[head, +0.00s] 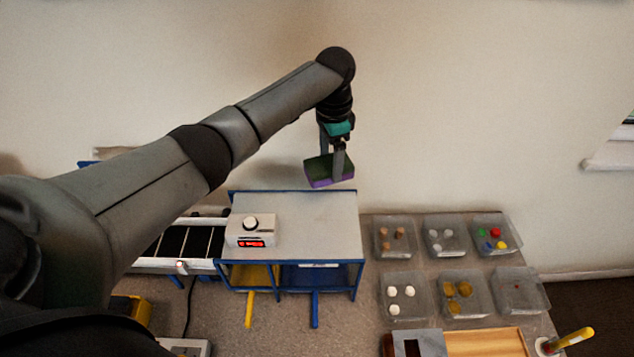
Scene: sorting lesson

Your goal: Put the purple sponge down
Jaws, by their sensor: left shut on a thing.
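The sponge (318,175), purple below with a green upper face, is held in the air in the head view, near the back edge of the small table. My left gripper (338,165) is shut on the sponge from above, and one finger hides part of it. The sponge appears apart from the table top (320,225). My right gripper is not in view.
A conveyor (185,242) lies further left. Clear bins, one of them here (395,237), several holding small items, stand right. The table's right part is bare.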

